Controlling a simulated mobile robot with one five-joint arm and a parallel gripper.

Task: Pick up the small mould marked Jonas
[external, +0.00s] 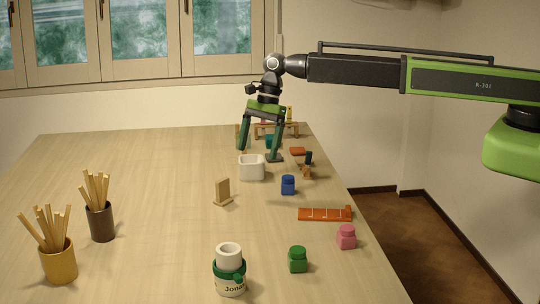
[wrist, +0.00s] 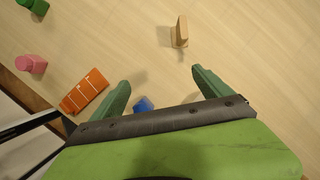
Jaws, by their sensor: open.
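The small mould marked Jonas (external: 229,284) stands upright at the near edge of the table in the external view. It is a white cylinder with a green band and a green knob on its side; the dark lettering is partly cut off at its right side. It does not show in the wrist view. My gripper (external: 259,153) is far behind it, over the far part of the table, pointing down, with its green fingers spread and nothing between them. In the wrist view my gripper (wrist: 160,78) has bare wood between its fingertips.
A white square pot (external: 251,173) stands just in front of my gripper. A wooden stand (external: 222,191), blue jar (external: 288,185), orange tray (external: 318,214), pink jar (external: 346,237) and green jar (external: 297,260) are spread rightward. Two stick-filled cups (external: 59,262) stand left. The left middle is clear.

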